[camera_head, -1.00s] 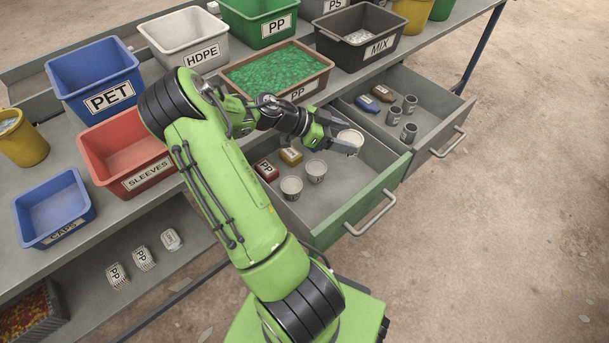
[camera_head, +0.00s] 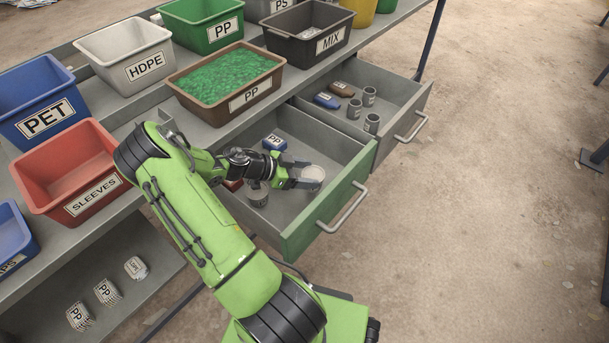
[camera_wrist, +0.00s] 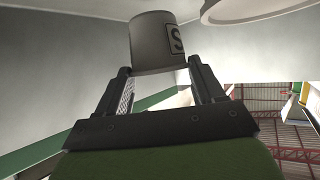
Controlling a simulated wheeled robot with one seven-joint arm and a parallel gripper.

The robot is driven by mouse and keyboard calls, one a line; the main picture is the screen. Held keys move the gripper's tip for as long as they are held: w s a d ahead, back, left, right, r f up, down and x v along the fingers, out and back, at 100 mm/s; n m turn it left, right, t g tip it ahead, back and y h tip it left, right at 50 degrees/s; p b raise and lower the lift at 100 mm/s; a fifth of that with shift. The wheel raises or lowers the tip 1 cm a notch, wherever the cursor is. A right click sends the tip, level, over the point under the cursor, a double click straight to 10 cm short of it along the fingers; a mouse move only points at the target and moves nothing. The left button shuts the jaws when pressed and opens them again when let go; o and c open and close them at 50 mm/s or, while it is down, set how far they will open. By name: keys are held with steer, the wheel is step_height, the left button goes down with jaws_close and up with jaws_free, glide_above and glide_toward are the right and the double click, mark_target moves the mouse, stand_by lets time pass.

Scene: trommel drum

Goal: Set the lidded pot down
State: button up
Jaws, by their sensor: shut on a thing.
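In the wrist view the pot (camera_wrist: 152,42) is grey, bears a dark-edged label with an "S", and is held between both fingers (camera_wrist: 160,70). I cannot tell whether its base touches the drawer floor. My gripper is shut on it.
Another pot (camera_head: 257,196) stands left of my gripper in the drawer. The adjoining open grey drawer (camera_head: 400,105) holds grey cups. A pale rim (camera_wrist: 255,10) shows close by in the wrist view.

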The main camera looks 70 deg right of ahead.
steer(key=shift+r, duration=0.1)
steer(key=shift+f+b, duration=0.35)
steer(key=shift+b, duration=0.05)
steer(key=shift+f+b, duration=0.3)
steer(key=shift+b, duration=0.15)
steer(key=o, duration=1)
steer(key=shift+a, duration=0.1)
steer(key=shift+r+p, duration=0.35)
steer(key=shift+p, duration=0.2)
steer(key=p+v, duration=0.2)
steer(key=v, duration=0.5)
steer(key=shift+w+a+r, duration=0.1)
steer(key=shift+w+r, duration=0.1)
steer(key=shift+r, duration=0.2)
steer(key=shift+r+p, duration=0.15)
steer(key=shift+p, duration=0.2)
